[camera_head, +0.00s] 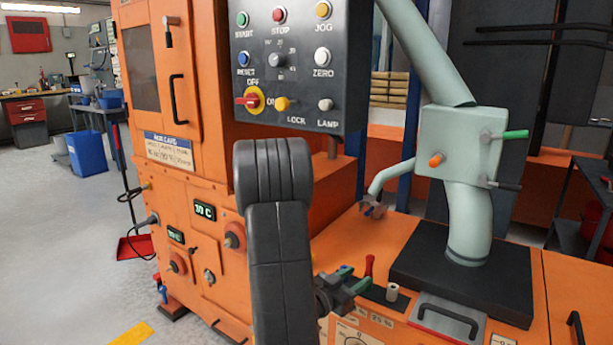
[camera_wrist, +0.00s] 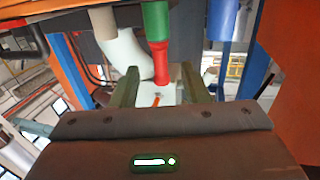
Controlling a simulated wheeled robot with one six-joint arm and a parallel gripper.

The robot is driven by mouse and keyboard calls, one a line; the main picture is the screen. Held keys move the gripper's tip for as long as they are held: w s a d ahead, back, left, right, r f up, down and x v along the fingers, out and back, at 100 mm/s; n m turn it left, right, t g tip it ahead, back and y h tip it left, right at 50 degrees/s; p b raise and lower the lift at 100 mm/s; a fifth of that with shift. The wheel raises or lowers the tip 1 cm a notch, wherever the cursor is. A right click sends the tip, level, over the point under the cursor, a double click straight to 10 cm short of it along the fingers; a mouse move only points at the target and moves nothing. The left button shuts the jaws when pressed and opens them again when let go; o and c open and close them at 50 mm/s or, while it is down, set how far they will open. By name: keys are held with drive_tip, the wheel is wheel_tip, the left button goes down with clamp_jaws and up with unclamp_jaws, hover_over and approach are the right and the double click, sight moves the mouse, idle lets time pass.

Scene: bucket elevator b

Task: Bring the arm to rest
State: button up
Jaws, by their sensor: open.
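My gripper (camera_head: 353,279) is low in the middle of the head view, beside the orange machine's top, with my dark arm reaching down to it. In the wrist view my gripper (camera_wrist: 160,86) shows two greenish fingers standing apart. A green and red rod-like thing (camera_wrist: 157,45) shows beyond and between the fingertips. No contact with it can be made out. In the head view a small red-handled thing (camera_head: 369,266) stands just past the fingers.
A dark control panel (camera_head: 297,68) with buttons hangs above my arm. The orange machine cabinet (camera_head: 190,215) is at left. A pale green pipe with a box (camera_head: 461,146) stands at right. A small pale cylinder (camera_head: 392,292) and black handle (camera_head: 448,320) are near my gripper.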

sight(370, 256)
drive_tip(key=p+v, duration=0.2)
drive_tip(key=v, duration=0.6)
drive_tip(key=b+x, duration=0.4)
drive_tip(key=x, duration=1)
drive_tip(key=shift+w+d, duration=0.1)
drive_tip(key=shift+d, duration=0.1)
drive_tip(key=r+p, duration=0.2)
drive_tip(key=r, duration=0.1)
drive_tip(key=r+p, duration=0.3)
drive_tip(key=shift+a, duration=0.2)
drive_tip(key=shift+r+p, duration=0.45)
drive_tip(key=shift+r, duration=0.15)
drive_tip(key=shift+y, duration=0.3)
